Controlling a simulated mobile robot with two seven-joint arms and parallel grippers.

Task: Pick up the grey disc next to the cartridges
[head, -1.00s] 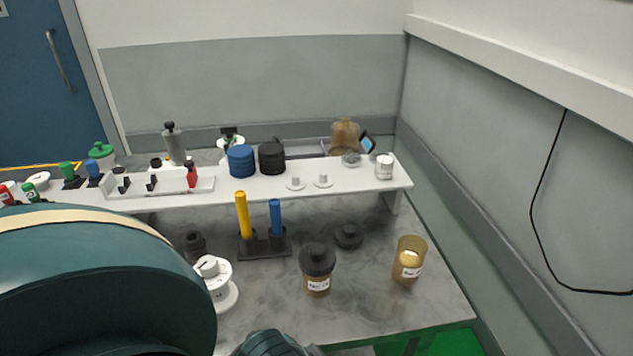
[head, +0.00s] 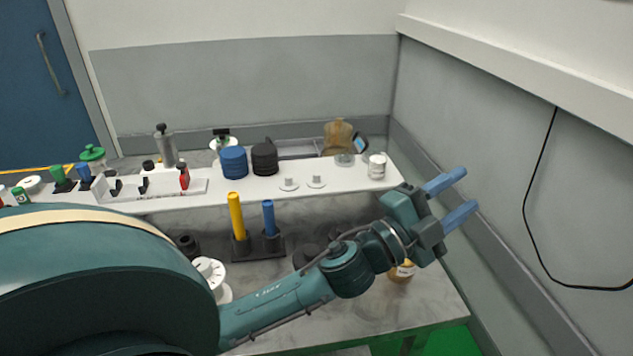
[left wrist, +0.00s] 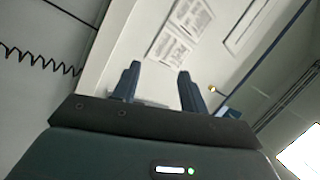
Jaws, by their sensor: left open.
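On the white shelf stand a blue ribbed cylinder (head: 233,162) and a black one (head: 265,158), which may be the cartridges. In front and to their right lie two small pale grey discs with knobs, one nearer the cylinders (head: 289,185) and one farther right (head: 316,182). A clear greyish round piece (head: 344,159) sits farther right; I cannot tell which is the grey disc. My left gripper (head: 466,189) is open and empty, right of the shelf's end, pointing at the right wall. Its fingers show in the left wrist view (left wrist: 159,72) with nothing between them. My right gripper is not in view.
The white shelf (head: 380,183) stands above a marbled bench (head: 285,335). Yellow (head: 237,215) and blue (head: 268,217) sticks stand upright below it. My left forearm crosses the bench, partly hiding an amber jar (head: 402,273). The grey wall (head: 490,180) is close on the right.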

